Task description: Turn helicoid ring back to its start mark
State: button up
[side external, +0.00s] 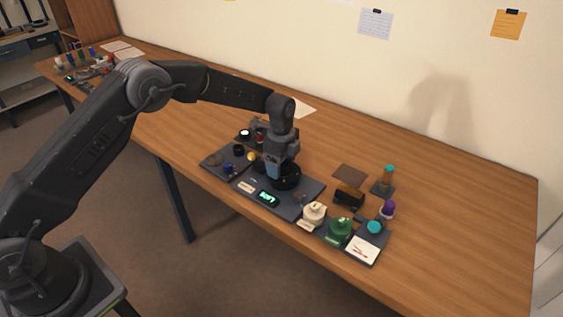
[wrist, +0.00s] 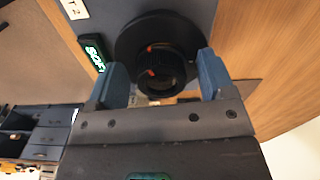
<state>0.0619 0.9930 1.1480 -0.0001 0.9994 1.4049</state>
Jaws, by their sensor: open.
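The helicoid ring is part of a round black lens assembly (wrist: 160,40), seen in the wrist view just beyond my fingers. It has a wide dark outer rim and a narrower round body with small orange-red marks. In the side view the black assembly (side external: 287,181) sits on a dark mat (side external: 308,207) below my gripper (side external: 281,172). In the wrist view my gripper (wrist: 163,80) is open, one blue-grey finger on each side of the narrower body. I cannot tell whether the fingers touch it. The start mark cannot be made out for certain.
A green-lit display (side external: 267,198) stands left of the assembly. A cream part (side external: 314,212), a green part (side external: 340,229) and a teal-topped part (side external: 375,228) stand to the right. Small parts lie on the left mat. The table's right end (side external: 470,200) is clear.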

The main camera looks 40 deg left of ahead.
jog(key=shift+c, duration=0.2)
jog(key=c, duration=0.9)
jog(key=shift+n, duration=0.3)
jog(key=n, duration=0.4)
jog(key=shift+s+d+n, duration=0.1)
jog(key=shift+n, duration=0.2)
jog(key=n, duration=0.5)
jog(key=shift+s+d, duration=0.1)
jog(key=n, duration=0.5)
jog(key=shift+d+n, duration=0.15)
jog(key=shift+n, duration=0.25)
jog(key=n, duration=0.5)
jog(key=shift+d+r, duration=0.1)
jog(key=shift+n, duration=0.4)
